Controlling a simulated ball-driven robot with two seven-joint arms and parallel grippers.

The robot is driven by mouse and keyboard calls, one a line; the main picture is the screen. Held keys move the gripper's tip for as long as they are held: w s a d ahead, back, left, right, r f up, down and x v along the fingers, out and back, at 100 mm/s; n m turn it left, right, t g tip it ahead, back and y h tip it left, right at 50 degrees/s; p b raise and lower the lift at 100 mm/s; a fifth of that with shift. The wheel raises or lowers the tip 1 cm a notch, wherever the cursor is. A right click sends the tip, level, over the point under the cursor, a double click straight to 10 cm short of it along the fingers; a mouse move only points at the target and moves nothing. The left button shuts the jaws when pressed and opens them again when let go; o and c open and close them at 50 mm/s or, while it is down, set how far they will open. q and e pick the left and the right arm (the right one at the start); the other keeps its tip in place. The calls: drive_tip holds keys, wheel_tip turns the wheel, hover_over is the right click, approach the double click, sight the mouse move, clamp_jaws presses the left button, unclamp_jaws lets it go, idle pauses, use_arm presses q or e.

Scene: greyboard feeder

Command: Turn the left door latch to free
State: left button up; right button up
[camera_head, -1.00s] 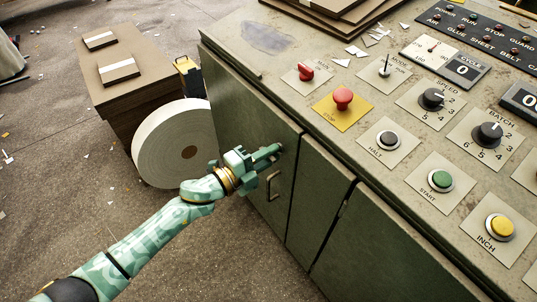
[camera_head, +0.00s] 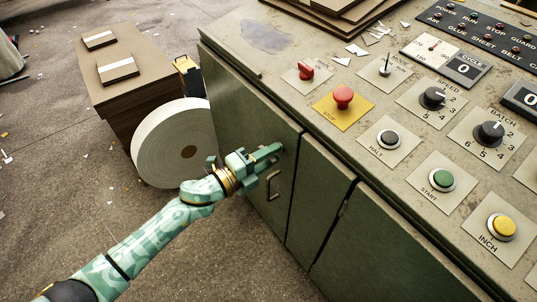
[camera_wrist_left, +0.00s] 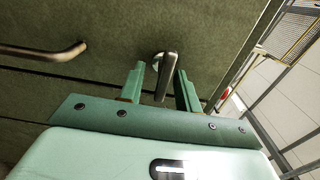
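The left door (camera_head: 245,112) is a dark green panel on the side of the control cabinet, and it is shut. My left gripper (camera_head: 272,160) is at this door, near its upper right edge, just above the door's handle. In the left wrist view the latch (camera_wrist_left: 169,68) is a small metal lever on a round pivot, pointing roughly down the picture with a slight tilt. In the head view the gripper hides the latch. My right gripper is not in view.
A bar handle (camera_head: 272,186) sits below the gripper; it also shows in the left wrist view (camera_wrist_left: 45,53). A big paper roll (camera_head: 160,145) and a stack of board (camera_head: 130,85) stand left of the cabinet. The red stop button (camera_head: 343,96) and other controls are on top.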

use_arm(q)
drive_tip(key=shift+a+r, duration=0.1)
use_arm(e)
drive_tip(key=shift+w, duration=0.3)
